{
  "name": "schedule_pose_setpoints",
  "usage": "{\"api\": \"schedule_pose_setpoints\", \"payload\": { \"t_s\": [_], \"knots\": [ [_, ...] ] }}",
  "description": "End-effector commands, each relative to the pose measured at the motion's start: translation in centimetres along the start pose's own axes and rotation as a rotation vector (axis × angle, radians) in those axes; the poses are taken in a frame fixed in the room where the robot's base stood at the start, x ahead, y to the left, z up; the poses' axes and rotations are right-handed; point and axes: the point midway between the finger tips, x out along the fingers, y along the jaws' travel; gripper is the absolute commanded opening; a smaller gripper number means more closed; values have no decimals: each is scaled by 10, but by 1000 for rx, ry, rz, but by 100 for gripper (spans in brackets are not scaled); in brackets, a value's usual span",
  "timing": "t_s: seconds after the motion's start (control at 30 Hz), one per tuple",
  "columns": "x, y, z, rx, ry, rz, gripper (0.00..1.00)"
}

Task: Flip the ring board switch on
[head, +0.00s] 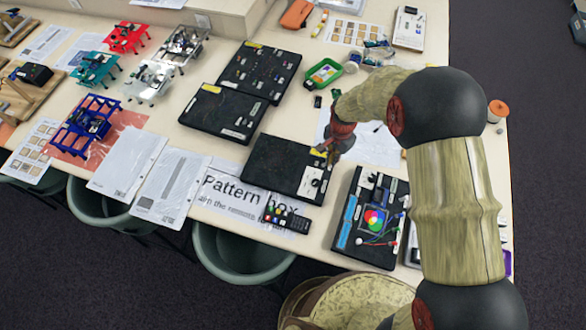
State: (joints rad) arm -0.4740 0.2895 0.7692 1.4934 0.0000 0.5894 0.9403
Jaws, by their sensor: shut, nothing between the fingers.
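My gripper (324,150) is shut and empty, at the right end of a flat black board (278,165) in the middle of the table. Its tips are at or just above a pale panel (313,180) with small dark parts on that board; I cannot tell whether they touch. No label in view reads as ring board, and no switch is clear enough to tell its position. Another board (350,215) with a bright colour wheel (375,219) stands to the lower right. My gripper and wrist hide part of the table behind them.
A "Pattern box" sign (232,184) and a dark remote (286,219) lie in front of the black board. Two more black boards (222,112) (262,68) lie behind it. A green tray (324,73) is farther back. Grey bins (240,255) stand below the front edge.

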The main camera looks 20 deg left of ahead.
Motion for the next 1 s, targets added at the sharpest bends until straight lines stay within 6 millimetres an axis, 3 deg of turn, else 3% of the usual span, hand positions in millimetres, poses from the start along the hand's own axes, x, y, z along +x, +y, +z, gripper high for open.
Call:
{"api": "schedule_pose_setpoints", "payload": {
  "t_s": [1.0],
  "knots": [
    [26,0,0,0,0,0,0]
  ]
}}
